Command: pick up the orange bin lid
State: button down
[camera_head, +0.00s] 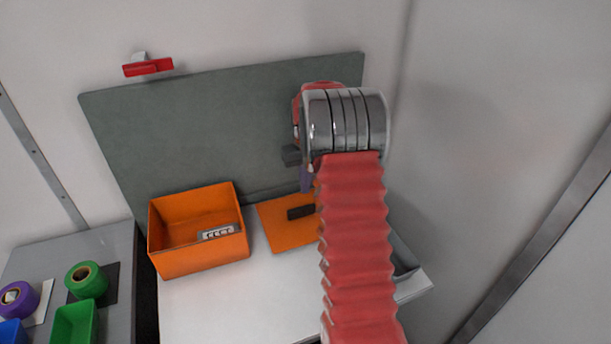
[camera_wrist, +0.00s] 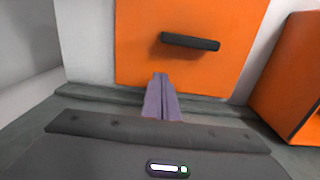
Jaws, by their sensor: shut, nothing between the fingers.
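The orange bin lid (camera_head: 275,228) lies flat on the white table, to the right of the orange bin (camera_head: 160,247). It has a dark bar handle (camera_head: 300,212) on top; my arm hides its right part in the head view. In the wrist view the lid (camera_wrist: 140,60) and its handle (camera_wrist: 190,42) show beyond my gripper (camera_wrist: 160,75). My purple fingers are together and empty, pointing toward the lid, with the handle ahead and a little to the right. In the head view a finger (camera_head: 306,180) shows above the lid, mostly hidden by my wrist.
A grey-green panel (camera_head: 200,125) stands behind the table, with a red handle (camera_head: 148,68) above it. The bin also shows at the right of the wrist view (camera_wrist: 290,75). A grey side table at left holds a green roll (camera_head: 86,280), a purple roll and small bins.

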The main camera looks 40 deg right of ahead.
aim_at(305, 200)
notch_tip(305, 200, down, 3)
jog(key=shift+s+f, duration=0.15)
jog(key=shift+s+a, duration=0.25)
jog(key=shift+s, duration=0.7)
jog(key=shift+s+a, duration=0.25)
jog(key=shift+s, duration=0.65)
